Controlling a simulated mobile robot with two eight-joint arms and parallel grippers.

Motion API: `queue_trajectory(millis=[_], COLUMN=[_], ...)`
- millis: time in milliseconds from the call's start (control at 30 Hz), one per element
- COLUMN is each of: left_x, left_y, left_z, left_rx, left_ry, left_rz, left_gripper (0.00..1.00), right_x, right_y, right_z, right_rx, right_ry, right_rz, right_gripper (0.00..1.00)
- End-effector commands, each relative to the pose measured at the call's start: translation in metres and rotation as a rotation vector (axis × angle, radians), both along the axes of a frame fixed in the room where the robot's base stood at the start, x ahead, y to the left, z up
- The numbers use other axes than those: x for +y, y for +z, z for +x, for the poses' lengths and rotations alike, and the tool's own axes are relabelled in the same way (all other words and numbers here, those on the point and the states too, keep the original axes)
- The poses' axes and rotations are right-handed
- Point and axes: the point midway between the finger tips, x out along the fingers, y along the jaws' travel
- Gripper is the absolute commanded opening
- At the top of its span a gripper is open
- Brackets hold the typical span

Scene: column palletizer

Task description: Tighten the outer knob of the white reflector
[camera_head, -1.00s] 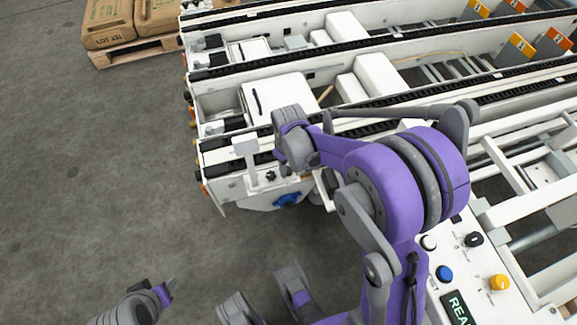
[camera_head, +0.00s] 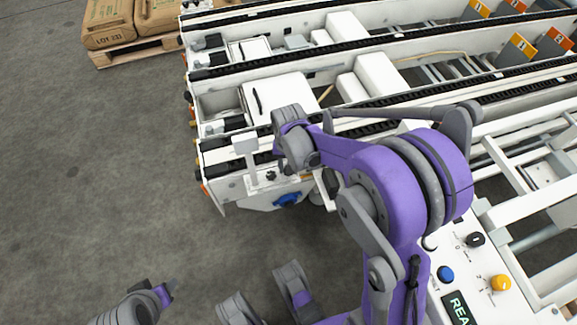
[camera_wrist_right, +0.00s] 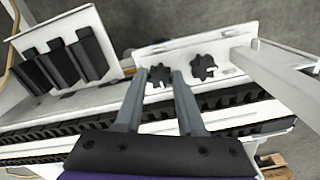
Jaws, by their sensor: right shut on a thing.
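The white reflector (camera_head: 244,146) stands on a post at the near end of the conveyor; in the right wrist view its pale post (camera_wrist_right: 285,80) slants at the right. Two black star knobs sit on the white plate. The left knob (camera_wrist_right: 160,75), farther from the post, is between the fingers of my right gripper (camera_wrist_right: 160,73), which is shut on it. The right knob (camera_wrist_right: 203,67) is free, beside the post. In the head view my right wrist hides the gripped knob; the other knob (camera_head: 270,175) shows. My left gripper (camera_head: 170,288) is low at the left over the floor, its opening unclear.
White conveyor rails with black chains (camera_head: 230,72) run across the back. A blue knob (camera_head: 287,199) is below the plate. A control panel (camera_head: 470,262) with buttons stands at the right. The left floor is clear.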

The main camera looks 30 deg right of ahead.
Motion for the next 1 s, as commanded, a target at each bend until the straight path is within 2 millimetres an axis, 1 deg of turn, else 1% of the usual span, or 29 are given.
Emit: queue_trajectory(millis=[233,667,700,867,1000], left_x=[0.0,0.0,0.0,0.0,0.0], left_y=[-0.0003,-0.0003,-0.0003,-0.0003,-0.0003], left_z=[0.0,0.0,0.0,0.0,0.0], left_rx=[0.0,0.0,0.0,0.0,0.0], left_ry=[0.0,0.0,0.0,0.0,0.0], left_rz=[0.0,0.0,0.0,0.0,0.0], left_gripper=[0.5,0.5,0.5,0.5,0.5], right_x=[0.0001,0.0,0.0,0.0001,0.0001], right_y=[0.0001,0.0001,0.0001,0.0,0.0], right_z=[0.0004,0.0005,0.0005,0.0004,0.0003], right_rx=[-0.001,-0.001,-0.001,-0.001,0.0], right_ry=[-0.06,-0.07,-0.07,-0.069,-0.069], right_rz=[0.0,0.0,0.0,0.0,0.0], right_gripper=[0.0,0.0,0.4,0.69,0.69])
